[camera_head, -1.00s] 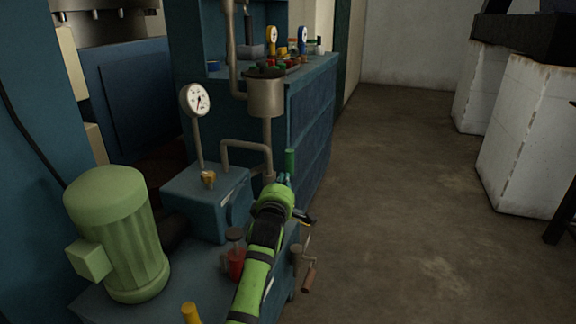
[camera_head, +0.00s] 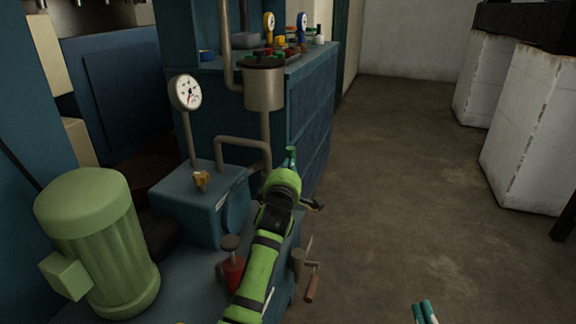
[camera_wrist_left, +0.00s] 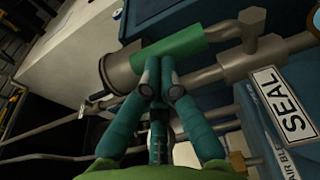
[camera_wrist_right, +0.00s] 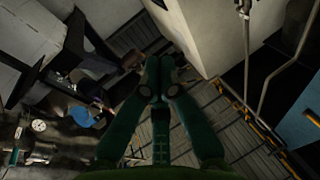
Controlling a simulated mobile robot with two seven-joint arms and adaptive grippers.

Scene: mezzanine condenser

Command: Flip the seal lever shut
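The seal lever has a green handle (camera_wrist_left: 190,48) on a grey pipe fitting. In the left wrist view it lies across the picture, just beyond my fingertips. A white SEAL label (camera_wrist_left: 283,103) is on the blue panel beside it. My left gripper (camera_wrist_left: 160,78) has its fingers together; the tips overlap the handle's near edge in the picture, and contact cannot be told. In the head view my left gripper (camera_head: 290,155) is at the pipework, and the handle cannot be told apart from the fingers. My right gripper (camera_head: 426,312) is shut and empty over the floor; it shows in its wrist view (camera_wrist_right: 161,78).
A grey pot (camera_head: 263,86), a gauge (camera_head: 187,92) and a blue box (camera_head: 200,205) stand left of my left gripper. A green motor (camera_head: 95,240) is at the front left. A crank handle (camera_head: 310,288) sticks out near my left arm. The floor at right is open.

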